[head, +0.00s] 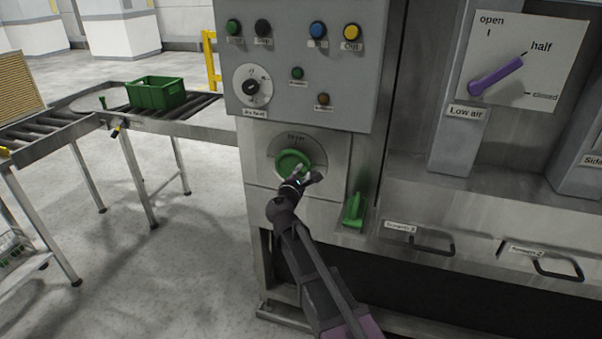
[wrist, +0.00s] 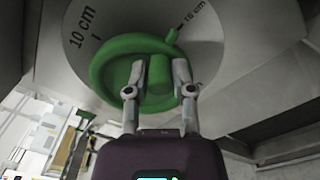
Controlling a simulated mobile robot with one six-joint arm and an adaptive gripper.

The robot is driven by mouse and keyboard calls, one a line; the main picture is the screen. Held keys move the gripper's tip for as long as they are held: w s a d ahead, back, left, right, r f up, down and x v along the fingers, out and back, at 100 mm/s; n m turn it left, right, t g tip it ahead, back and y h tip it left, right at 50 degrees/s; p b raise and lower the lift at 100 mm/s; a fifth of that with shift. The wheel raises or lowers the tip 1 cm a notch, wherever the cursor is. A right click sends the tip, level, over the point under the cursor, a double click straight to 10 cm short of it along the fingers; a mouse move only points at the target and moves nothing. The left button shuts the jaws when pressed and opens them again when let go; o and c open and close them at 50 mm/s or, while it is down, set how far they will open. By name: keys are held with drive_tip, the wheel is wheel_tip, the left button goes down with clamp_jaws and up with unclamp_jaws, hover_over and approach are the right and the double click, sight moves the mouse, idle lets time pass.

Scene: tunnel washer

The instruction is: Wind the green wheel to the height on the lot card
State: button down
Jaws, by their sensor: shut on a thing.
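The green wheel (head: 289,161) sits on a round pale dial plate on the front of the machine, below the control box. In the wrist view the wheel (wrist: 104,66) has a bar across its middle and a small peg at its upper right rim. The peg lies close to the mark that seems to read 16 cm; a 10 cm mark (wrist: 77,30) is at the upper left. My gripper (head: 308,178) reaches the wheel from below. In the wrist view its two fingers (wrist: 158,75) are shut on the wheel's bar. I cannot make out a lot card.
The control box (head: 300,112) with coloured buttons is above the wheel. A green lever (head: 354,211) stands close to its right. Two drawer handles (head: 433,242) are farther right. A purple pointer (head: 497,76) rests near half. A green crate (head: 156,93) stands on the roller conveyor at left.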

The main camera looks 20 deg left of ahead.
drive_tip(key=shift+d+f+m, duration=0.1)
drive_tip(key=shift+f+m, duration=0.25)
drive_tip(key=shift+m, duration=0.45)
drive_tip(key=shift+c, duration=2.4)
unclamp_jaws()
drive_tip(key=s, duration=1.2)
